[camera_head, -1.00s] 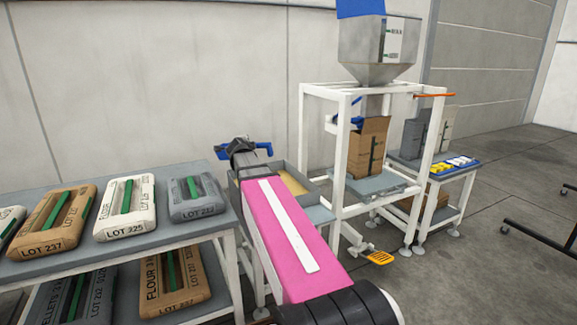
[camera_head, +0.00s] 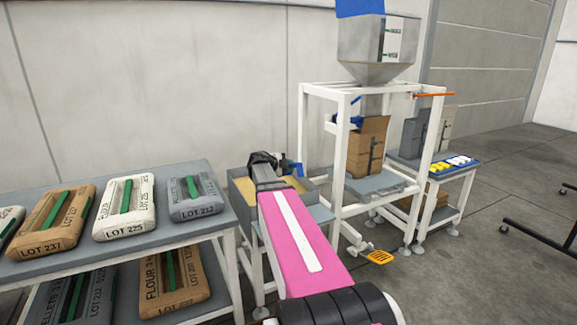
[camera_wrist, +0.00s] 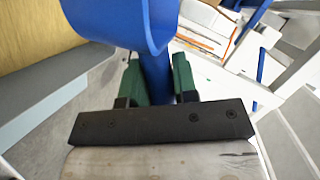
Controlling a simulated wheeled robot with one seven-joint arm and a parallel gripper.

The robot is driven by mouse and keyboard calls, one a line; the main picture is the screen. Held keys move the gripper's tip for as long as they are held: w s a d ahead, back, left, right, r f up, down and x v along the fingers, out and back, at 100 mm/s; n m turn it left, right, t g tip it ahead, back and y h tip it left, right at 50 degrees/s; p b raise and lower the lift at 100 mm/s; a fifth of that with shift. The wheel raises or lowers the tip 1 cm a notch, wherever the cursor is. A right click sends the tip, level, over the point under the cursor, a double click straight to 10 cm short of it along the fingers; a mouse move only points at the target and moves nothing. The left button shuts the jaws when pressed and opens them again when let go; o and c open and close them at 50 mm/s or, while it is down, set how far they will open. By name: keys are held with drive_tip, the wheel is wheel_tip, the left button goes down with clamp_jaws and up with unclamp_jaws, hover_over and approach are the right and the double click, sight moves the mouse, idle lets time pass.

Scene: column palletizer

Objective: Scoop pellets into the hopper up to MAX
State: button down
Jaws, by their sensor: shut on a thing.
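My gripper (camera_wrist: 158,75) has its green fingers shut on the handle of a blue scoop (camera_wrist: 120,22) in the wrist view. The scoop's bowl is cut off by the top edge, and I cannot tell whether it holds pellets. In the head view, my gripper (camera_head: 264,162) is over the far side of a grey bin (camera_head: 240,190) with tan contents, and blue of the scoop (camera_head: 291,166) shows at its right. My arm hides part of the bin. The metal hopper (camera_head: 362,45) stands high on a white frame. Its front panel's markings are too small to read.
A white frame (camera_head: 345,150) under the hopper holds an open carton (camera_head: 366,148). A table of labelled sacks (camera_head: 126,208) stands at the left. A small table with a blue tray (camera_head: 452,167) stands behind right.

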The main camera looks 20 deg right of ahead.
drive_tip(key=w+f, duration=0.4)
drive_tip(key=f, duration=0.3)
drive_tip(key=w+f, duration=0.5)
drive_tip(key=f, duration=0.3)
drive_tip(key=shift+a+n+g, duration=0.15)
drive_tip(key=shift+n+g, duration=0.15)
drive_tip(key=shift+n, duration=0.1)
drive_tip(key=shift+w+f, duration=0.1)
idle(0.8)
